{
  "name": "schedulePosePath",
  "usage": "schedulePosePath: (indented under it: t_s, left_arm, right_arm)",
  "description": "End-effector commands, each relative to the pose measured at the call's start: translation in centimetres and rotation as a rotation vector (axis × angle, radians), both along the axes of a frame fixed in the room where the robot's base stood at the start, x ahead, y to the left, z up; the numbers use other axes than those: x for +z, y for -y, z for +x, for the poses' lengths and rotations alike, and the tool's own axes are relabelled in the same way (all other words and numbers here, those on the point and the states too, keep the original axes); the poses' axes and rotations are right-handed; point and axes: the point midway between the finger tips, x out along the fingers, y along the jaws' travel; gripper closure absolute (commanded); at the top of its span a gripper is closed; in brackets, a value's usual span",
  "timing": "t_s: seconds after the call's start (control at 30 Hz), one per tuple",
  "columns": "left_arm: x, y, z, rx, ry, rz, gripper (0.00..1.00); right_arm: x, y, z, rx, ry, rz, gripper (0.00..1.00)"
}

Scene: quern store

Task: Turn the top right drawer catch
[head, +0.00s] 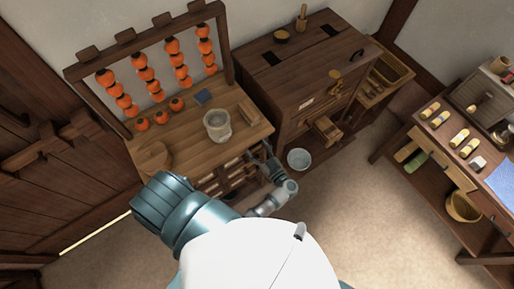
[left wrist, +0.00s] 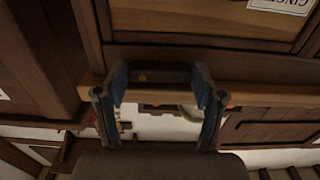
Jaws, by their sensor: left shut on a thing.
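The small drawer chest (head: 205,182) stands under the wooden counter, with pale labels on its drawer fronts. My left gripper (head: 268,165) is at the right end of the top row and hides most of the top right drawer. In the left wrist view my left gripper (left wrist: 160,80) has its two fingers shut on a dark bar, the drawer catch (left wrist: 155,73), which lies level across between them. A small brass dot shows on it. A drawer front (left wrist: 200,35) with a partly cut-off white label fills the top of that view. My right gripper is not in view.
A jar (head: 217,125) and a round board (head: 154,158) stand on the counter. A wooden mill cabinet (head: 297,75) stands close to the right, with a bowl (head: 299,158) on the floor before it. A side table (head: 440,150) is far right. The floor between is clear.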

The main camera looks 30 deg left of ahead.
Motion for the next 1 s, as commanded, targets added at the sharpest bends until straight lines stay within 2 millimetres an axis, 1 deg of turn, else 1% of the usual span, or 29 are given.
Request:
schedulePosePath:
  t_s: [0.2, 0.43, 0.47, 0.5, 0.53, 0.57, 1.0]
  left_arm:
    - [-0.35, 0.11, -0.12, 0.003, 0.101, -0.044, 0.66]
    - [-0.28, 0.06, -0.07, 0.001, 0.106, -0.046, 0.66]
    - [-0.28, 0.05, -0.06, 0.001, 0.106, -0.046, 0.29]
    - [-0.28, 0.04, -0.06, 0.001, 0.106, -0.046, 0.19]
    - [-0.27, 0.02, -0.05, 0.001, 0.106, -0.046, 0.11]
    - [-0.27, 0.0, -0.04, 0.001, 0.106, -0.046, 0.06]
    - [-0.28, -0.29, 0.08, 0.002, 0.106, -0.046, 0.06]
  right_arm:
    - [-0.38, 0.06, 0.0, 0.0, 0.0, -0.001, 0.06]
    - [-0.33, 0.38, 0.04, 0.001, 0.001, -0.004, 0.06]
    - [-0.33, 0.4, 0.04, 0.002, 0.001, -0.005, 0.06]
    - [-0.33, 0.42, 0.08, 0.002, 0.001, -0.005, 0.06]
    - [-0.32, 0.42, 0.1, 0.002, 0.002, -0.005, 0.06]
    - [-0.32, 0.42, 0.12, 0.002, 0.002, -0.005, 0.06]
    - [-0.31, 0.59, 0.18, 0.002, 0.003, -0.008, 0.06]
